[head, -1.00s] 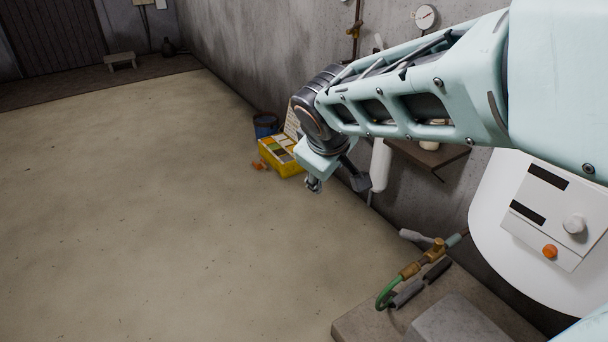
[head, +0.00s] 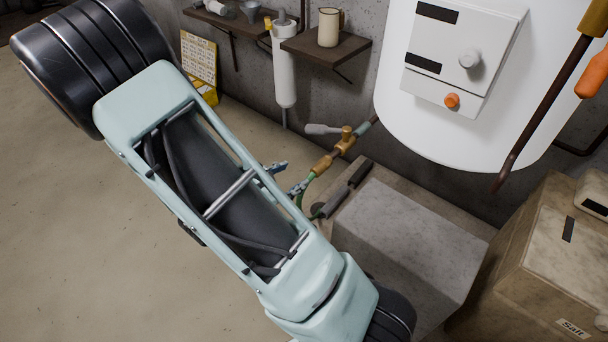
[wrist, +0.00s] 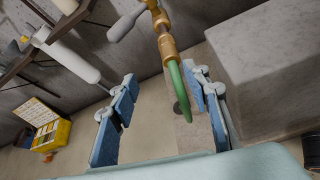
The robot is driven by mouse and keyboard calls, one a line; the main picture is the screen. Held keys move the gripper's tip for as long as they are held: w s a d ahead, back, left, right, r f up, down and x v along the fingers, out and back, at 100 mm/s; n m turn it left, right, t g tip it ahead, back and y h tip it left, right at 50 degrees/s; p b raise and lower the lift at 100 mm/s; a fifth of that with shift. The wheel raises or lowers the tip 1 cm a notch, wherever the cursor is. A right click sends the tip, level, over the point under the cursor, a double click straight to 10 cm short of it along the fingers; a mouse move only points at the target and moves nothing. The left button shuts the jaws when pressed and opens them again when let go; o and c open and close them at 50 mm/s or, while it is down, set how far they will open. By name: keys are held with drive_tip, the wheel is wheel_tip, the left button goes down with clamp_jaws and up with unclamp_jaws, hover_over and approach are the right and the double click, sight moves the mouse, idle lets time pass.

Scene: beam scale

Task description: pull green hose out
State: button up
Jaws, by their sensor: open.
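The green hose (wrist: 178,88) is attached at its upper end to a brass fitting (wrist: 167,46) in the wrist view. In the head view a short part of the hose (head: 311,178) shows below the brass fitting (head: 324,164); the rest is partly hidden by my arm and a finger. My gripper (wrist: 162,84) is open, with blue-padded fingers on either side of the hose in the wrist view. The hose appears nearer the right finger; I cannot tell whether they touch. The fingers (head: 287,178) also show in the head view.
A grey block (head: 405,235) stands close right of the hose. The white tank (head: 455,110) is behind, with a white filter cylinder (head: 284,75) and shelf (head: 326,48) on the wall. A salt box (head: 545,270) is at right. Open floor (head: 90,230) lies left.

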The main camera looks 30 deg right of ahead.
sight(315, 171)
drive_tip(key=x, duration=0.4)
drive_tip(key=s+b+x, duration=0.1)
drive_tip(key=x, duration=0.7)
drive_tip(key=shift+s+d+f+b, duration=0.2)
drive_tip(key=shift+s+f+b, duration=0.05)
drive_tip(key=shift+s+b, duration=0.1)
drive_tip(key=shift+a, duration=0.1)
clamp_jaws()
